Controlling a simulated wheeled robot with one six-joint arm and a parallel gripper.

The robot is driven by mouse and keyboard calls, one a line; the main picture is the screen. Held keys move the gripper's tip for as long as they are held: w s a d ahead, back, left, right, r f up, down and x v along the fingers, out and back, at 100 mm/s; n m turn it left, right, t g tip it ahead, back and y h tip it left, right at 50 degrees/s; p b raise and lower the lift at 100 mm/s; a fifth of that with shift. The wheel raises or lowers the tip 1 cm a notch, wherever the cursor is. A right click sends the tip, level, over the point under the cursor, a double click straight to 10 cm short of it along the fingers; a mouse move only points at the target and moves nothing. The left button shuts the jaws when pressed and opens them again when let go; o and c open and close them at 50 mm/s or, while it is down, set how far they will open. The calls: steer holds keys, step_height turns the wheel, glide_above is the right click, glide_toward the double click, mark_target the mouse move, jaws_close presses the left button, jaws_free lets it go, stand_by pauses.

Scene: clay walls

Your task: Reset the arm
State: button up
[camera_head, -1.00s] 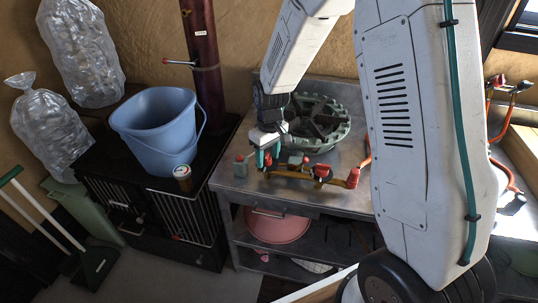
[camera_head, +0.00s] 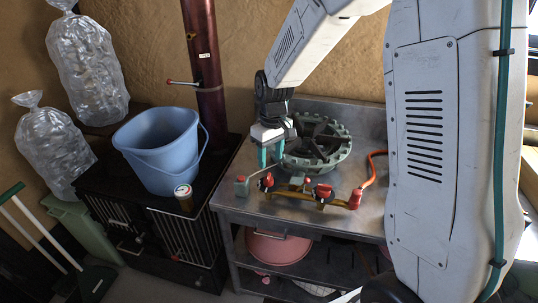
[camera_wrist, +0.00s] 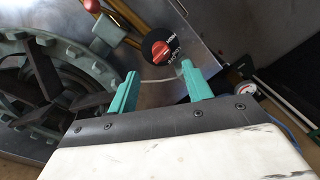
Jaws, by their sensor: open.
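My gripper (camera_head: 269,156) has teal fingers and hangs over the left part of the metal table, beside a round green cast burner (camera_head: 318,146). In the wrist view the two fingers of my gripper (camera_wrist: 160,80) stand apart with nothing between them. Beyond the fingertips there is a red and black knob (camera_wrist: 157,46) on the metal tabletop. My white arm comes down from the upper right in the head view and hides part of the table and wall.
The metal table (camera_head: 372,207) also holds a brass pipe with red valves (camera_head: 300,191) and an orange hose (camera_head: 369,178). At left, a blue bucket (camera_head: 158,150) and a small can (camera_head: 184,197) stand on a black stove-like cabinet (camera_head: 97,190). A pink basin (camera_head: 277,247) is on the shelf below.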

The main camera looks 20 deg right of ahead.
steer(key=s+r+m, duration=0.1)
steer(key=s+r, duration=0.4)
steer(key=s, duration=0.5)
steer(key=s+d+r+m+t, duration=0.1)
steer(key=s+r, duration=0.5)
steer(key=s, duration=0.4)
steer(key=s+d+r+m, duration=0.1)
steer(key=s+r+m, duration=0.1)
steer(key=s+r, duration=0.4)
steer(key=s, duration=0.4)
steer(key=shift+s+d+t+h, duration=0.15)
steer(key=shift+d+t+h, duration=0.05)
steer(key=shift+t+h, duration=0.1)
stand_by(0.4)
